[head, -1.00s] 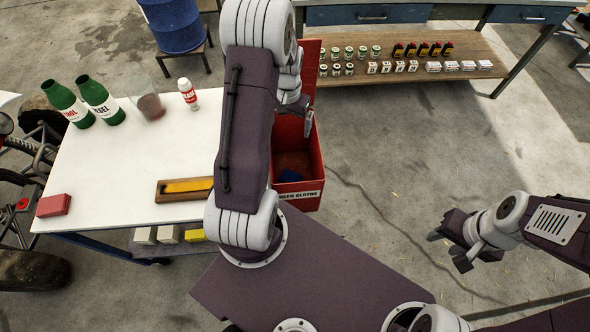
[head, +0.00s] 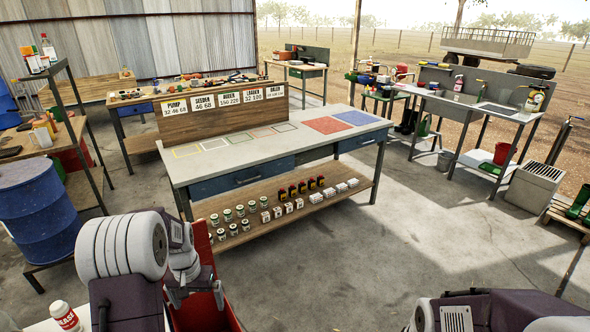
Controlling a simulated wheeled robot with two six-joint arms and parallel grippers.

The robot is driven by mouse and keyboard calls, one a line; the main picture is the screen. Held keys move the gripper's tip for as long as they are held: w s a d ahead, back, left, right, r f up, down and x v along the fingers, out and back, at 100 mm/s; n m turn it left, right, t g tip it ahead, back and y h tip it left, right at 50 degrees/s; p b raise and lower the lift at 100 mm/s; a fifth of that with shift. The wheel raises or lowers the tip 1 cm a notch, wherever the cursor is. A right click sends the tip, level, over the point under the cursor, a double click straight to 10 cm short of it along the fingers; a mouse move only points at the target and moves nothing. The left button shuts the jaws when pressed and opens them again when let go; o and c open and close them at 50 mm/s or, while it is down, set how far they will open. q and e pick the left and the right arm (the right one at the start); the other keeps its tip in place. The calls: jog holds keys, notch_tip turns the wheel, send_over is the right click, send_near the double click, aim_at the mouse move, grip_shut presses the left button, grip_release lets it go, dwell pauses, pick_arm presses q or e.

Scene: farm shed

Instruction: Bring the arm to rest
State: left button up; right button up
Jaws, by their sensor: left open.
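My left arm comes in at the lower left, and its gripper (head: 195,296) is open over the red bin (head: 222,319). I see nothing between its fingers. The bin's raised red back shows beside my wrist, and most of its inside is hidden. My right arm shows only in part at the bottom right; its gripper is below the picture.
A workbench (head: 215,160) with lower-shelf (head: 270,223) cans and boxes stands ahead. A blue drum (head: 40,210) stands at the left. A white bottle with a red label (head: 65,316) is at the lower left. The floor at right centre is clear.

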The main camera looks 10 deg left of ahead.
pick_arm(q)
jog(key=s+d+r+m+t, duration=0.1)
jog(key=s+d+r+m, duration=0.15)
jog(key=d, duration=0.45)
jog(key=s+d+r+m, duration=0.1)
jog(key=s+d+r, duration=0.25)
jog(key=d, duration=0.25)
jog(key=s+d+f+n, duration=0.1)
jog(key=s+f+n, duration=0.1)
jog(key=s, duration=0.4)
jog(key=shift+s+d+p, duration=0.25)
jog(key=shift+d+p, duration=0.1)
jog(key=shift+p, duration=0.05)
jog(key=shift+s, duration=0.1)
jog(key=shift+a, duration=0.1)
